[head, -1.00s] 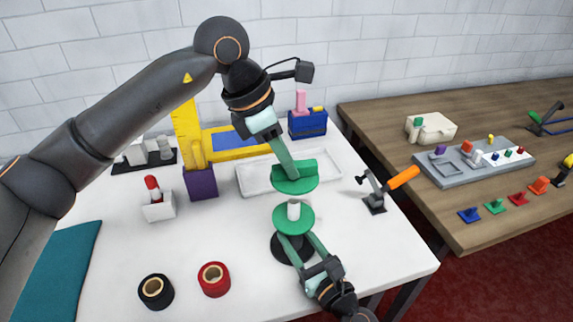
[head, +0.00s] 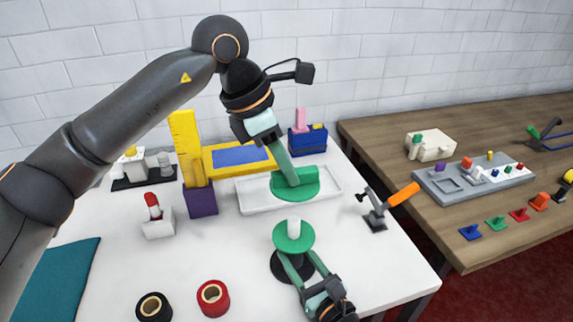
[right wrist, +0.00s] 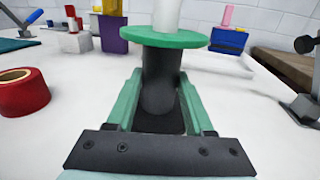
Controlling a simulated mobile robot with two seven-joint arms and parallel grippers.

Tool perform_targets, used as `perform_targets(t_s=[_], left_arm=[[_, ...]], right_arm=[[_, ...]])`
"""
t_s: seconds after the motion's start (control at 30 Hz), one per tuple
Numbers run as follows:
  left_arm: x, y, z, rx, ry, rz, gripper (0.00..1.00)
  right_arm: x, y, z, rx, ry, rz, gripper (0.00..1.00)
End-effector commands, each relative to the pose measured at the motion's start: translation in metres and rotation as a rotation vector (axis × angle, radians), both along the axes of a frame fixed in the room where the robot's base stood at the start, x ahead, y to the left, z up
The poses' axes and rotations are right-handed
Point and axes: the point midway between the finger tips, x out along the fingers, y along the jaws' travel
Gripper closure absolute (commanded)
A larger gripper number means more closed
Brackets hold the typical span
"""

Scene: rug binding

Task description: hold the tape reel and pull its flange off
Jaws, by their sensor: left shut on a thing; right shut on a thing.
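The tape reel stands upright at the front middle of the white table, with a green lower flange (head: 292,238) and a white core (head: 294,226) standing up from it. A dark post and round base (head: 281,268) are under it. My right gripper (head: 296,272) is shut on the dark post (right wrist: 160,78) below the green disc, with a finger on each side in the right wrist view. The loose green flange (head: 309,188) is apart from the reel, above and behind its core. My left gripper (head: 289,179) is shut on this flange and holds it in the air.
A white tray (head: 248,202) lies behind the held flange. A clamp with an orange handle (head: 376,216) stands to the right. Black (head: 153,307) and red (head: 213,298) tape rolls lie at the front left. A wooden table (head: 450,238) with small parts is beyond the right edge.

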Motion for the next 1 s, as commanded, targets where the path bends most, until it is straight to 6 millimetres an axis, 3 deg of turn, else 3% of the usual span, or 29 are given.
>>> perform_targets(t_s=[0.1, 0.13, 0.4, 0.77, 1.0], left_arm=[[0.000, 0.000, 0.000, 0.000, 0.000, 0.000, 1.00], [0.000, 0.000, 0.000, 0.000, 0.000, -0.001, 1.00], [0.000, 0.000, 0.000, 0.000, 0.000, 0.000, 1.00], [0.000, 0.000, 0.000, 0.000, 0.000, 0.000, 1.00], [0.000, 0.000, 0.000, 0.000, 0.000, 0.000, 1.00]], right_arm=[[0.000, 0.000, -0.001, -0.001, 0.002, 0.000, 1.00], [0.000, 0.000, -0.001, -0.001, 0.002, 0.000, 0.45], [0.000, 0.000, -0.001, -0.001, 0.001, 0.000, 0.15], [-0.005, -0.003, -0.001, -0.001, 0.001, 0.000, 0.12], [-0.041, -0.024, -0.002, -0.002, 0.006, 0.000, 0.12]])
